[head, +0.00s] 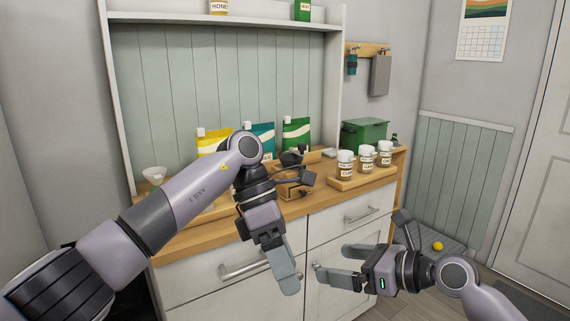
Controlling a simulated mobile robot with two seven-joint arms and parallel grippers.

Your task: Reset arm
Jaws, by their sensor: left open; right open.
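My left arm comes in from the left and crosses in front of the wooden counter (222,219). Its gripper (286,270) points down in front of the white drawers, seen nearly edge-on, open with nothing visible in it. My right gripper (332,264) is at the lower right, pointing left in front of the lower cabinet door. Its two fingers are apart and nothing is between them. Both grippers are clear of the items on the counter.
Yellow (208,143), teal (262,138) and green (296,135) pouches stand at the back. Labelled jars (345,165) sit on a wooden tray (350,184) near a green box (362,133). A yellow ball (438,246) lies on the floor mat.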

